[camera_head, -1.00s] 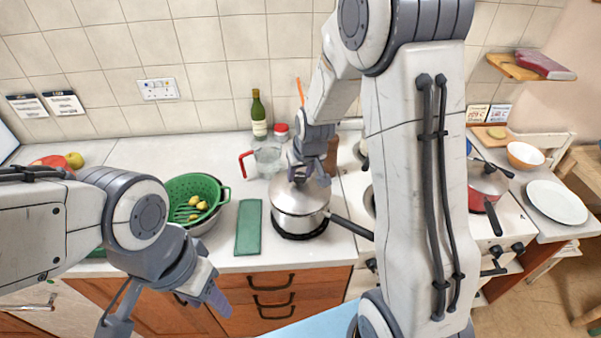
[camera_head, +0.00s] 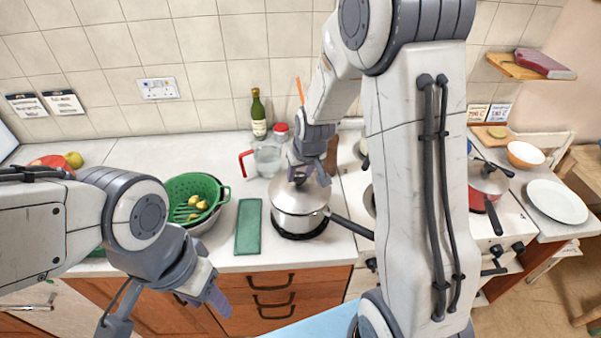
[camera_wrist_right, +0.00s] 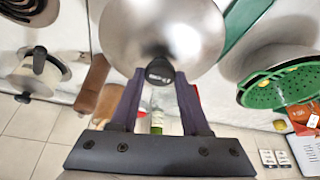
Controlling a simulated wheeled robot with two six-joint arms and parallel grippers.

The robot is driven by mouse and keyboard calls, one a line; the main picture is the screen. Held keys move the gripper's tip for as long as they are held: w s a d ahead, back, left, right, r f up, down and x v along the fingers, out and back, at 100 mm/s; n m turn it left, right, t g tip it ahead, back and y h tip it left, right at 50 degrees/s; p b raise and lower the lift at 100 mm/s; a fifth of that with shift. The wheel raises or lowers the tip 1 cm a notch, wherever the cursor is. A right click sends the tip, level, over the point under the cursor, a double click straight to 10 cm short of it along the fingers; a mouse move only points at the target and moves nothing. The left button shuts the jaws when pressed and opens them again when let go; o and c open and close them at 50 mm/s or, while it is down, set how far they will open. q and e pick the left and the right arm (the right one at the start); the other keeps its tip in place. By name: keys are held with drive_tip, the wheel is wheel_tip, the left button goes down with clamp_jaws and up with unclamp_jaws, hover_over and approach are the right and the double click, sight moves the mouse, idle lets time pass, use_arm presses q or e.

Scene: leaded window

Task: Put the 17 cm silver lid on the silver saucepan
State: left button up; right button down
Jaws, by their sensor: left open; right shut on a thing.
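The silver saucepan (camera_head: 297,222) stands on a dark round base on the counter, its dark handle pointing to the lower right. The silver lid (camera_head: 300,196) lies over the saucepan's mouth and looks about level with the rim. It fills the top of the right wrist view (camera_wrist_right: 165,30). My right gripper (camera_head: 300,176) is above the lid, shut on its dark knob (camera_wrist_right: 159,72). Whether the lid's edge is fully seated all round cannot be told. My left gripper (camera_head: 168,312) is open and empty in front of the counter, at the lower left.
A green cloth (camera_head: 248,228) and a green colander (camera_head: 193,194) with yellow fruit are left of the saucepan. A glass jug (camera_head: 267,160), a green bottle (camera_head: 258,116) and a red-lidded jar (camera_head: 281,132) stand behind. A red pan (camera_head: 484,190) is on the cooker at right.

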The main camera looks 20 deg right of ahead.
drive_tip(key=shift+f+b, duration=0.5)
idle(0.8)
unclamp_jaws()
idle(0.5)
drive_tip(key=shift+r+p, duration=2.9)
drive_tip(key=shift+r, duration=0.65)
